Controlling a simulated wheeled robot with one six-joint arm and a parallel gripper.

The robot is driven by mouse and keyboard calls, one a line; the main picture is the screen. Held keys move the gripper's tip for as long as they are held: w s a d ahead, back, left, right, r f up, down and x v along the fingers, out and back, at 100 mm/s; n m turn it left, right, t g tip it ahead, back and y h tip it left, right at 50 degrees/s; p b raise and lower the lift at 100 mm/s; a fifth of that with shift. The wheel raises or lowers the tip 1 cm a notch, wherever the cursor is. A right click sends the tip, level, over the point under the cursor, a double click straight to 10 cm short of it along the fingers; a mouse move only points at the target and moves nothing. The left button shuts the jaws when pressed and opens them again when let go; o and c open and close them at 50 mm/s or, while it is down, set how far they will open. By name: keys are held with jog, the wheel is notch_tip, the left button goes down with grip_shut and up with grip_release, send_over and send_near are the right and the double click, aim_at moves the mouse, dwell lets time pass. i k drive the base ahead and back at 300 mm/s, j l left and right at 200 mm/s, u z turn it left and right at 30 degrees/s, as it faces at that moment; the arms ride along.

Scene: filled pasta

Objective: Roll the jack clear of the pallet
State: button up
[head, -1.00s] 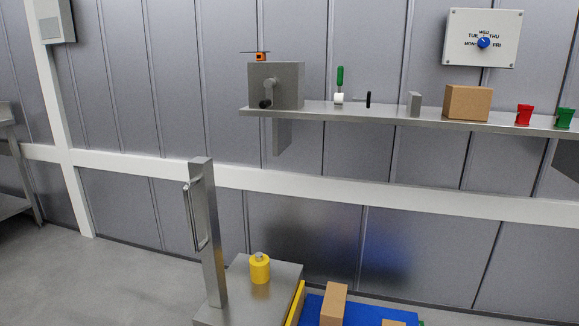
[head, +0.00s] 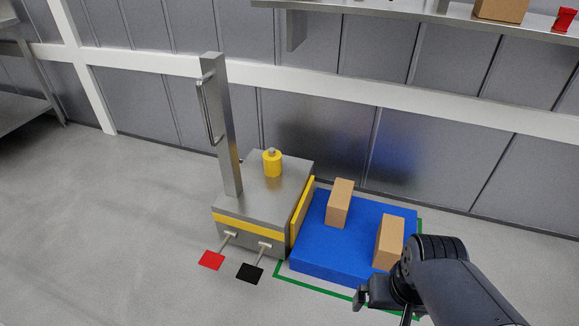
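The jack (head: 262,192) is a grey metal box with a yellow band, standing on the floor at the centre. A tall post (head: 226,140) with a vertical bar handle (head: 207,113) rises from its left side, and a yellow knob (head: 272,164) sits on top. A red pedal (head: 212,260) and a black pedal (head: 249,273) stick out at its front. The blue pallet (head: 325,251) lies directly right of the jack, beside its yellow upright plate (head: 302,213). My gripper (head: 361,298) is at the lower right, in front of the pallet, apart from the jack; its fingers are too unclear to read.
Two cardboard boxes (head: 340,203) (head: 388,241) stand on the pallet. A green line (head: 316,285) on the floor borders the pallet. The wall is close behind, with a metal shelf (head: 375,15) above. Floor left of the jack is clear; a metal table (head: 25,95) stands far left.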

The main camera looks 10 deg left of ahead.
aim_at(259, 198)
jog(key=i+j+u, duration=0.2)
jog(key=i+j, duration=0.6)
jog(key=i+l, duration=0.05)
jog(key=i, duration=0.05)
